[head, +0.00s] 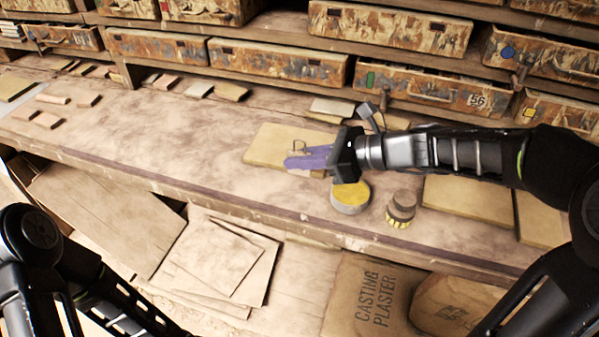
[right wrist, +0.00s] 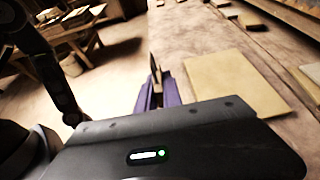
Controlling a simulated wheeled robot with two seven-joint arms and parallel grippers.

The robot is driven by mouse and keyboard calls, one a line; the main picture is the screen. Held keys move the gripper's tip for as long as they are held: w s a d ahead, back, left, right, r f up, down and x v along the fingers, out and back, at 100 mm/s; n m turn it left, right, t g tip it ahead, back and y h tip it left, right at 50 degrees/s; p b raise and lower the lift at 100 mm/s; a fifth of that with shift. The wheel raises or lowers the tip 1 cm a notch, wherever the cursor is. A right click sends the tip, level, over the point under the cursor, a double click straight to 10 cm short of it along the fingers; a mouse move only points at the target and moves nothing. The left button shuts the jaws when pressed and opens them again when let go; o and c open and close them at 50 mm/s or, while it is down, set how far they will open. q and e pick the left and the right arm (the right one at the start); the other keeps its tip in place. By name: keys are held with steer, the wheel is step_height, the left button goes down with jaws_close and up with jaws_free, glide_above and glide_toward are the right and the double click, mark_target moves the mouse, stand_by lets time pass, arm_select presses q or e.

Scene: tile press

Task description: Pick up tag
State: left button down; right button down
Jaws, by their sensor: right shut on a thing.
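My right gripper (head: 292,162) reaches in from the right over the bench. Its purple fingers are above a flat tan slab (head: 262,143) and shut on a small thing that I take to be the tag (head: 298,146). In the head view only a small dark outline shows at the fingers. In the right wrist view a small brownish piece (right wrist: 158,88) shows between the purple fingers of the gripper (right wrist: 158,92), mostly hidden by them. My left arm shows at the lower left, but its gripper is out of view.
A round tin with a yellow top (head: 351,193) stands just below my right gripper. More tan slabs (head: 467,197) lie at the right. Drawers (head: 277,62) line the back. The bench's left middle (head: 150,130) is clear.

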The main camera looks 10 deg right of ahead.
mark_target(299, 152)
steer(key=shift+r, duration=1.6)
steer(key=shift+f, duration=0.1)
